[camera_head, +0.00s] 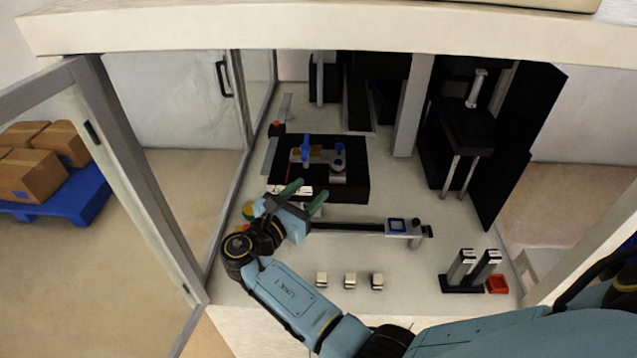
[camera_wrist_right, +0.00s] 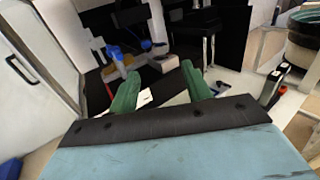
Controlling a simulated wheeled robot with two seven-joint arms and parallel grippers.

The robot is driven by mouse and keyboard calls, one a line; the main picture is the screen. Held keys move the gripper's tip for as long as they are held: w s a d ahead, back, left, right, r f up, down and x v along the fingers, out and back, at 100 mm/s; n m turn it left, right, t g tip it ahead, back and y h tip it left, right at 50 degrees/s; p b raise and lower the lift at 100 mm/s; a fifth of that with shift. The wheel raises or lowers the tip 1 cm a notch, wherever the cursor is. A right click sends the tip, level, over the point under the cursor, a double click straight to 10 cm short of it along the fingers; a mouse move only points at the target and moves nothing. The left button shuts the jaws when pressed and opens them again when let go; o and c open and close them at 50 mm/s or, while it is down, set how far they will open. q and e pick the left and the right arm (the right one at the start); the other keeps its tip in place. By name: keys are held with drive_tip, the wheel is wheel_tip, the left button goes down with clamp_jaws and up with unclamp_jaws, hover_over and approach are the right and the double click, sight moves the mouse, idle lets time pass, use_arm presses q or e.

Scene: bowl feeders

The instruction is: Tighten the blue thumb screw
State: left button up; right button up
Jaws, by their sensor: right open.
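A black fixture block (camera_head: 355,182) stands on the pale bench inside the enclosure. On it are two blue parts: a tall upright blue handle (camera_head: 306,147) on the left and a smaller round blue knob (camera_head: 339,148) on the right. The knob looks most like the thumb screw, but I cannot be sure which it is. In the right wrist view the handle (camera_wrist_right: 116,54) and the knob (camera_wrist_right: 146,45) show beyond the fingertips. My right gripper (camera_head: 306,192) has green fingers, spread and empty, near the block's front edge, apart from both blue parts. My left gripper is not in view.
A rail with a slider (camera_head: 398,227) runs across the bench right of my gripper. Several small pale blocks (camera_head: 349,281) lie in front. A black stand (camera_head: 462,284) and red tray (camera_head: 497,284) are at right. An open door frame (camera_head: 135,170) stands at left.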

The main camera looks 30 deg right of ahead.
drive_tip(key=shift+s+a, duration=0.2)
drive_tip(key=shift+a, duration=0.15)
